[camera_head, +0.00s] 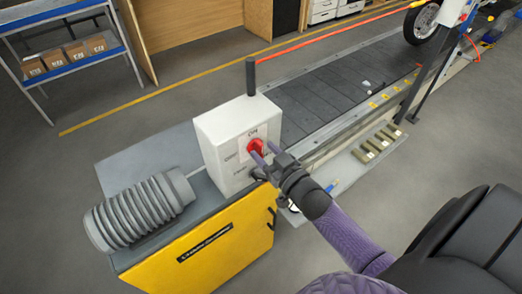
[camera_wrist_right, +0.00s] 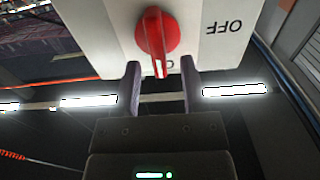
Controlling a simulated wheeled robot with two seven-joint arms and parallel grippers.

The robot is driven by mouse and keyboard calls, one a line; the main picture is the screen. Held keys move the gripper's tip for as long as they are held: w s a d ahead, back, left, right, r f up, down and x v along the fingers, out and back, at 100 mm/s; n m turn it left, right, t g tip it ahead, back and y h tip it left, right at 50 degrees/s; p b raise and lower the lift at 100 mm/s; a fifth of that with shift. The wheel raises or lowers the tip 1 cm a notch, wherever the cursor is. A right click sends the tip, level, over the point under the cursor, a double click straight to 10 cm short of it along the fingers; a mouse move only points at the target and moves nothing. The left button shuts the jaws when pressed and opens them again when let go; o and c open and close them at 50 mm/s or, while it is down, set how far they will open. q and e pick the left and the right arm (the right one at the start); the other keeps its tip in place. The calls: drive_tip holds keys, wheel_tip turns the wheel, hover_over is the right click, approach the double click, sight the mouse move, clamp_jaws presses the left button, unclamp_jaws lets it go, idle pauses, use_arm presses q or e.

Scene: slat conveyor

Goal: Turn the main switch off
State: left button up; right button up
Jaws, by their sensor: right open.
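The main switch is a red rotary knob (camera_head: 256,147) on the front of a white box (camera_head: 215,128) that stands on the yellow cabinet. In the right wrist view the knob (camera_wrist_right: 157,35) shows close up, with an OFF label to its right, upside down. The knob's pointer aims down at a label that is partly hidden. My right gripper (camera_head: 265,155) is open at the knob. In the wrist view its two fingers (camera_wrist_right: 159,82) stand apart, just below and either side of the pointer tip. I cannot tell whether they touch it. My left gripper is not in view.
A yellow cabinet (camera_head: 205,250) stands below the box, with a grey ribbed bellows (camera_head: 140,210) on its left. A dark post (camera_head: 250,77) rises behind the box. The slat conveyor (camera_head: 335,85) runs away to the upper right. Open floor (camera_head: 400,175) lies to the right.

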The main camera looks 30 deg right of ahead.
drive_tip(key=shift+w, duration=0.65)
clamp_jaws()
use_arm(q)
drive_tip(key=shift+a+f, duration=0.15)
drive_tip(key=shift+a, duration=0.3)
